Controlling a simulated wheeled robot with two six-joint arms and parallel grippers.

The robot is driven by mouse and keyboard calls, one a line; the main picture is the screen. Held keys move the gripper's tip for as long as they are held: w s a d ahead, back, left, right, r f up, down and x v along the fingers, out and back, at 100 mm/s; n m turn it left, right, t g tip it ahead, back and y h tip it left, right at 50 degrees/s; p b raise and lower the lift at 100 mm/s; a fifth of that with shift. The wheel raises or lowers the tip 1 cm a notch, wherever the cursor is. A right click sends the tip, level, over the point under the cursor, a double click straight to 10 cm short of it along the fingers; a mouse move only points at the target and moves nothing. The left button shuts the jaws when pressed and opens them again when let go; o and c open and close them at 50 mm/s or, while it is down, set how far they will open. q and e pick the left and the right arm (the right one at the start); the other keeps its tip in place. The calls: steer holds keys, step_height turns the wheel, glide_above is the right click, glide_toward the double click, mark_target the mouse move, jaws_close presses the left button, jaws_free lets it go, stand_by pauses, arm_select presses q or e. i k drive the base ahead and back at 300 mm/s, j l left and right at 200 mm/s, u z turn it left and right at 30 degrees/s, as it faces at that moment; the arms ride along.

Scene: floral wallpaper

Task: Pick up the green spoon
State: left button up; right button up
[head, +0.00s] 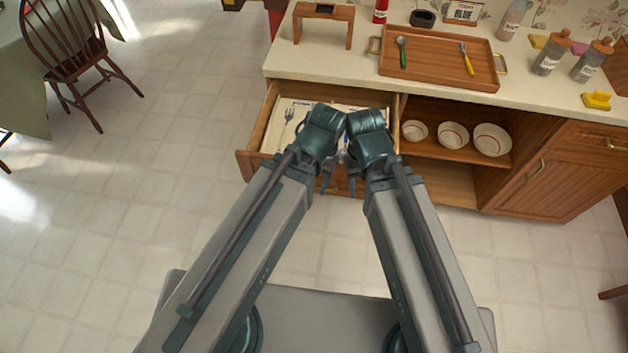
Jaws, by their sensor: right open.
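The green spoon (403,58) lies on the wooden tray (435,70) on the counter, in the tray's left part, its grey bowl toward the back and its green handle toward me. My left gripper (325,181) and my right gripper (351,183) hang close together in front of the open drawer, well short of the tray. My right gripper is open with nothing visible in it. My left gripper's fingers are small and partly hidden, so I cannot tell its opening.
A yellow-handled fork (467,60) lies on the tray's right part. A wooden stand (323,14) is left of the tray; bottles (549,56) stand right of it. The open drawer (262,118) juts out below the counter. Bowls (453,135) sit on the shelf beside it.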

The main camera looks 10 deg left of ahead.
mark_target(402, 41)
steer(key=i+l, duration=0.1)
steer(key=l, duration=0.3)
steer(key=i+l, duration=0.15)
steer(key=l, duration=0.25)
steer(key=i+l, duration=0.1)
steer(key=l, duration=0.3)
steer(key=i+l, duration=0.15)
steer(key=l, duration=0.25)
steer(key=i+l, duration=0.1)
steer(key=l, duration=0.3)
